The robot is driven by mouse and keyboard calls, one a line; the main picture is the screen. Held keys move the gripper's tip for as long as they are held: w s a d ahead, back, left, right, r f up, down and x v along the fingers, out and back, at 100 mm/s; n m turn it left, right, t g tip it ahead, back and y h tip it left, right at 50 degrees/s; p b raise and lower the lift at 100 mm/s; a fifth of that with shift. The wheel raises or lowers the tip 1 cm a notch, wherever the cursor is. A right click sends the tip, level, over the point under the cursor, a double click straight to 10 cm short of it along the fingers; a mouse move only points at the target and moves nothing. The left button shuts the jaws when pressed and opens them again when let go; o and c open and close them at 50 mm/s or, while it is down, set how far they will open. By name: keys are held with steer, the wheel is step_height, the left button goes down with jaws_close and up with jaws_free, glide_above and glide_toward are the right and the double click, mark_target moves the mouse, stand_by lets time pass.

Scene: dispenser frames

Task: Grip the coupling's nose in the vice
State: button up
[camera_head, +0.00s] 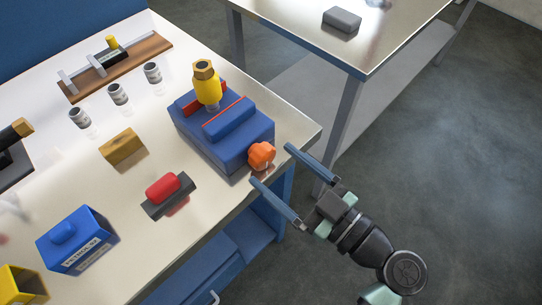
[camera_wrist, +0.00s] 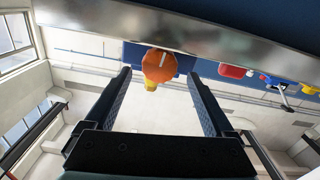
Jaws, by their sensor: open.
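The blue vice (camera_head: 232,140) stands at the near right corner of the bench, with red jaw faces and an orange knob (camera_head: 261,154) on its front. The yellow coupling (camera_head: 207,90) with a brass hex top stands upright at the vice, its grey lower end between the jaws. I cannot tell whether the jaws touch it. My gripper (camera_head: 271,165) is open and empty, its two fingers pointing at the knob from the front, one to each side. In the wrist view the knob (camera_wrist: 159,65) shows between the fingertips, with a bit of yellow behind it.
A red-topped dark block (camera_head: 165,190), a brass-coloured block (camera_head: 123,147) and a blue box (camera_head: 78,240) lie left of the vice. Several grey cylinders and a wooden rack (camera_head: 140,62) are behind. A second table (camera_head: 390,40) stands at the back right. Open floor lies right.

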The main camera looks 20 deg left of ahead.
steer(key=shift+x, duration=1.25)
steer(key=c, duration=1.4)
steer(key=shift+m, duration=0.3)
steer(key=m+p, duration=0.1)
steer(key=m, duration=0.2)
steer(key=shift+w+d+r, duration=0.1)
steer(key=shift+w, duration=0.05)
steer(key=shift+m+p, duration=0.5)
steer(key=shift+m, duration=1.3)
